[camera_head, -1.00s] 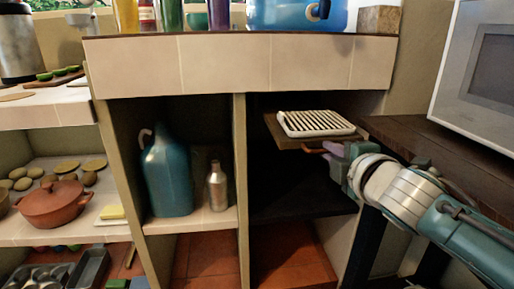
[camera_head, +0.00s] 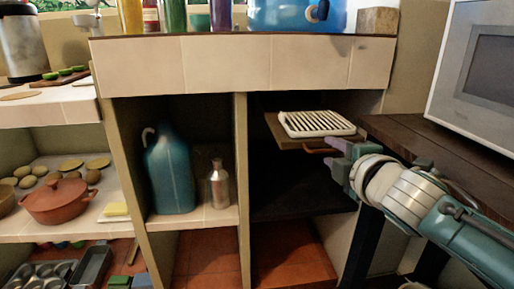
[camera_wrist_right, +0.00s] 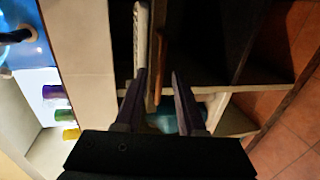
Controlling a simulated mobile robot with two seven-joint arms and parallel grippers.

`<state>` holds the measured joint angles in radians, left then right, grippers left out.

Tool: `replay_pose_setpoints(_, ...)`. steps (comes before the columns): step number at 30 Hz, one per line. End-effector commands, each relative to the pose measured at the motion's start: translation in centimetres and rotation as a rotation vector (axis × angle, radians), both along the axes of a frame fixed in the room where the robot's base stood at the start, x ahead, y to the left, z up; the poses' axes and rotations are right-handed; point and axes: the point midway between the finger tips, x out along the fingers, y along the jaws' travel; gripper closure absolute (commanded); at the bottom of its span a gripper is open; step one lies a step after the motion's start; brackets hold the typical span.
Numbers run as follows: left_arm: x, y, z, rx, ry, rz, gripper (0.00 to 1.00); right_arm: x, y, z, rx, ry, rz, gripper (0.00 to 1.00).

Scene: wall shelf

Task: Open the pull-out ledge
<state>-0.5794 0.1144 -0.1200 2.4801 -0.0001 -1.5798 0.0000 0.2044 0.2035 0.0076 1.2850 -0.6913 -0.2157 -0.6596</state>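The pull-out ledge (camera_head: 282,137) is a brown board under the counter in the right bay, carrying a white slatted rack (camera_head: 318,123). It sticks out a little from the dark bay. Its copper-coloured handle (camera_head: 320,151) is on the front edge. My right gripper (camera_head: 334,157) is just right of the handle, with its two purple-grey fingers spread. In the right wrist view, the open fingers (camera_wrist_right: 159,73) are on either side of a brown-orange strip, seemingly the handle (camera_wrist_right: 160,66); I see no grip on it. My left gripper is not in view.
A dark wooden counter with a microwave (camera_head: 482,70) stands at the right, close to my right arm. A teal jug (camera_head: 171,175) and a metal bottle (camera_head: 218,186) stand in the left bay. The space below the ledge is clear.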

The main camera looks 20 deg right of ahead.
Motion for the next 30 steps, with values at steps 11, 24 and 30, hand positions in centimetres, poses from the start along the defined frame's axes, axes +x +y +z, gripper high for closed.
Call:
replay_pose_setpoints(11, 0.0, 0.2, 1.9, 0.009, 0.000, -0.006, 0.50, -3.8, 0.9, 1.0, 0.002, 0.003, 0.000, 0.61)
replay_pose_setpoints(24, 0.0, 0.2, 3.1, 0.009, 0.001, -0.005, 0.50, -9.3, 2.2, 2.1, 0.000, 0.000, 0.000, 0.61)
replay_pose_setpoints(30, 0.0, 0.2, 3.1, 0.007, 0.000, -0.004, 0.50, -9.4, 2.3, 2.1, 0.000, -0.001, 0.000, 0.61)
